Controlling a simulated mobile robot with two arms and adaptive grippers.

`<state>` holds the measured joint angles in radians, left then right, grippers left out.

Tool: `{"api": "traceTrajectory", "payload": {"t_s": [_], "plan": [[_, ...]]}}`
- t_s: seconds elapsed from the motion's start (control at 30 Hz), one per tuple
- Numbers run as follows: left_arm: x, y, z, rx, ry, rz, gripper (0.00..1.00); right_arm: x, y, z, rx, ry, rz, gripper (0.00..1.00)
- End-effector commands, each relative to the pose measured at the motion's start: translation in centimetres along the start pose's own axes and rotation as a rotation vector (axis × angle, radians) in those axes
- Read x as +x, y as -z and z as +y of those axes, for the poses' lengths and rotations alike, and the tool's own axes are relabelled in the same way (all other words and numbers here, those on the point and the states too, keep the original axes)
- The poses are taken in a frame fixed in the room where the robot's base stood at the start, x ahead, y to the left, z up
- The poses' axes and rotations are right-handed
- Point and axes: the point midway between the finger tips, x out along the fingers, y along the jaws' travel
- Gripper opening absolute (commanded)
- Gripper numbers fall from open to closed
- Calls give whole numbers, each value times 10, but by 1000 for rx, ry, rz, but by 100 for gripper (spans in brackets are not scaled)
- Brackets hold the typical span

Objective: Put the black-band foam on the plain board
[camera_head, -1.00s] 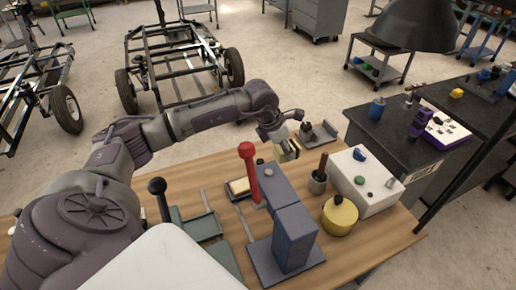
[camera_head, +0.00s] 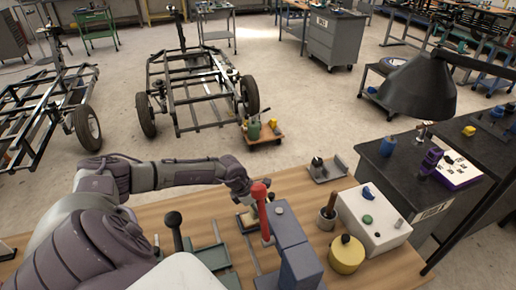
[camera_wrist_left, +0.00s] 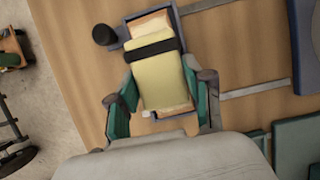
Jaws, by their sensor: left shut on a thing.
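The yellow foam (camera_wrist_left: 160,80) with a black band (camera_wrist_left: 152,50) across its far end is between the green-padded fingers of my left gripper (camera_wrist_left: 163,105) in the left wrist view. The gripper is shut on it. Directly under the foam is a pale wooden board (camera_wrist_left: 150,25) in a blue-grey tray (camera_wrist_left: 176,18); the board shows past both ends of the foam. I cannot tell whether foam and board touch. In the head view my left gripper (camera_head: 241,196) is behind the red-handled lever and largely hides the foam. My right gripper is not in view.
A red-handled lever (camera_head: 260,192) on a blue press (camera_head: 290,240) stands close to the right of my gripper. A yellow pot (camera_head: 346,256) and a white box (camera_head: 372,222) stand further right. A grey fixture (camera_head: 326,169) sits at the table's far edge.

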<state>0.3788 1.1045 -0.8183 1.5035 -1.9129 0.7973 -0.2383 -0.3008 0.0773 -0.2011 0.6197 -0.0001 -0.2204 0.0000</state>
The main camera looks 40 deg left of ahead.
Motion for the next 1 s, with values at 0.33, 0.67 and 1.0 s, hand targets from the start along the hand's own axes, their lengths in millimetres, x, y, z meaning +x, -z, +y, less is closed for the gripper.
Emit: {"api": "traceTrajectory", "payload": {"t_s": [0.33, 0.67, 1.0], "plan": [[10, 4, 0, 1, -1, 0, 23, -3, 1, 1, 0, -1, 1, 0], [12, 5, 0, 0, -1, 0, 76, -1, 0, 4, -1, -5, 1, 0], [8, 3, 0, 0, -1, -1, 76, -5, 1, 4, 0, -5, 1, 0]]}}
